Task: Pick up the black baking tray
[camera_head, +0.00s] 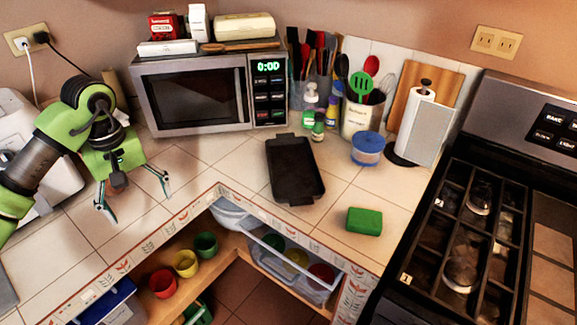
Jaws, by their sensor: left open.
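The black baking tray (295,171) lies flat on the tiled counter, in front of the microwave's right end. It is a dark rectangle with a handle at its far end, and nothing covers it. My left gripper (134,199) hangs over the counter at the left, fingers spread and pointing down. It is open and empty, well to the left of the tray, with bare tiles between them. My right gripper is not in view.
A microwave (205,98) stands behind. The stove (467,235) is at right; the counter's front edge opens onto shelves.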

